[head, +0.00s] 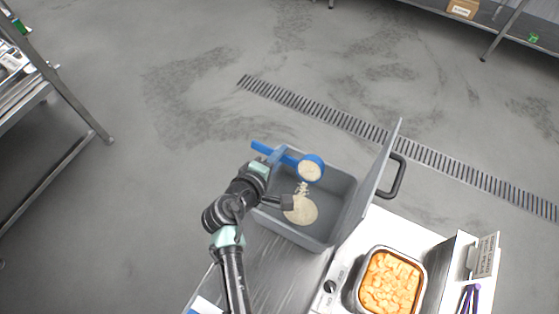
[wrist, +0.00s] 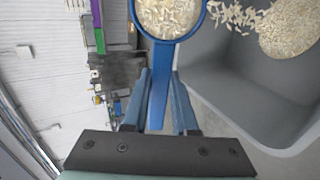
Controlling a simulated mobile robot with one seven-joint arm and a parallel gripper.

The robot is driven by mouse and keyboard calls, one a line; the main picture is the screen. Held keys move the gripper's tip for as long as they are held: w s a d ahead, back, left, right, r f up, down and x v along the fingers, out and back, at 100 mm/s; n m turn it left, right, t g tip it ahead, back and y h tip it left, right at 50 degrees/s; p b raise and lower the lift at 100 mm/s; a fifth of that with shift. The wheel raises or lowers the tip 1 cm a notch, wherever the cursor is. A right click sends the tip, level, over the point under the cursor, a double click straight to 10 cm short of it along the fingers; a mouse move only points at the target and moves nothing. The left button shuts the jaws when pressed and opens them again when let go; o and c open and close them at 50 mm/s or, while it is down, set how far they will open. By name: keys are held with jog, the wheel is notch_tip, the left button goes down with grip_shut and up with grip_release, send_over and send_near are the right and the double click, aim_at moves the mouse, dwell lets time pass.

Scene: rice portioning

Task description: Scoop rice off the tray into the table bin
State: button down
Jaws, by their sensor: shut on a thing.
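A blue scoop (head: 311,167) full of pale rice is over the grey bin (head: 345,190), near its far side. In the wrist view the scoop (wrist: 166,45) shows at the top, its bowl cut by the frame edge. My gripper (wrist: 160,80) is shut on the scoop's blue handle. The bin holds a round heap of rice (head: 301,210), also visible in the wrist view (wrist: 290,28). Loose grains (head: 303,187) show between scoop and heap; I cannot tell whether they are falling or lying. I cannot make out a rice tray.
The bin's raised lid (head: 378,178) with a dark handle stands on its right. A metal pan of orange food (head: 392,282) sits on the white counter, with a sign (head: 485,256) and purple utensils beside it. A metal rack (head: 70,100) stands at left.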

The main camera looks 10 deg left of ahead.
jog(key=shift+s+a+f+t+h+b, duration=0.15)
jog(key=shift+t+b, duration=0.4)
jog(key=shift+b, duration=1.1)
jog(key=shift+s+d+r+t+h+b, duration=0.1)
jog(key=shift+t+h+b, duration=0.3)
jog(key=shift+b, duration=1.25)
jog(key=t+b, duration=0.2)
jog(key=b, duration=0.4)
jog(key=s+t+b, duration=0.1)
jog(key=b, duration=0.4)
jog(key=shift+a+t+h+b, duration=0.2)
jog(key=shift+t+h+b, duration=0.15)
jog(key=shift+t+b, duration=0.3)
jog(key=shift+b, duration=0.85)
jog(key=shift+r, duration=0.3)
jog(key=shift+r, duration=0.1)
jog(key=shift+g, duration=0.4)
notch_tip(320, 180, up, 6)
jog(key=p, duration=0.8)
jog(key=shift+p, duration=0.3)
jog(key=g+y+p, duration=0.1)
jog(key=g+p, duration=0.1)
jog(key=p, duration=0.8)
jog(key=shift+r+g, duration=0.1)
jog(key=shift+g, duration=0.3)
